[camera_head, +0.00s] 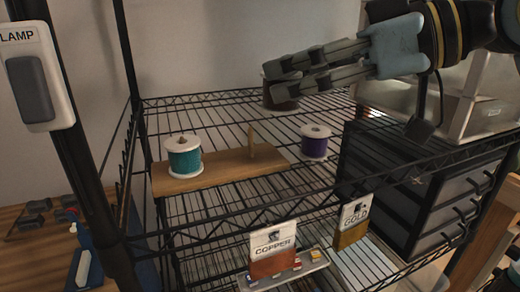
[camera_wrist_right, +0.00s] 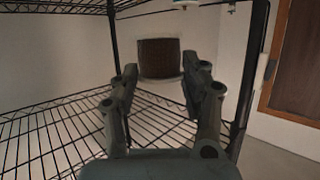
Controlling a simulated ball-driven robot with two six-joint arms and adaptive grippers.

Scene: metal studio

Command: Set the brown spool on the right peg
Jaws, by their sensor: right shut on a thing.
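My right gripper (camera_head: 284,78) reaches in from the upper right and is shut on the brown spool (camera_head: 282,98). The spool hangs above the wire shelf, behind the wooden board, and the fingers cover part of it. In the right wrist view the brown spool (camera_wrist_right: 159,58) sits between the two fingertips (camera_wrist_right: 158,82). The right peg (camera_head: 251,141) stands bare on the wooden board (camera_head: 222,170), to the lower left of the gripper. A teal spool (camera_head: 184,159) sits at the board's left end. My left gripper is out of view.
A purple spool (camera_head: 316,143) stands on the shelf right of the board. A black drawer unit (camera_head: 420,190) is at the right. Copper (camera_head: 274,252) and gold (camera_head: 354,222) tags are at the front. A lamp switch (camera_head: 36,80) is at the left post.

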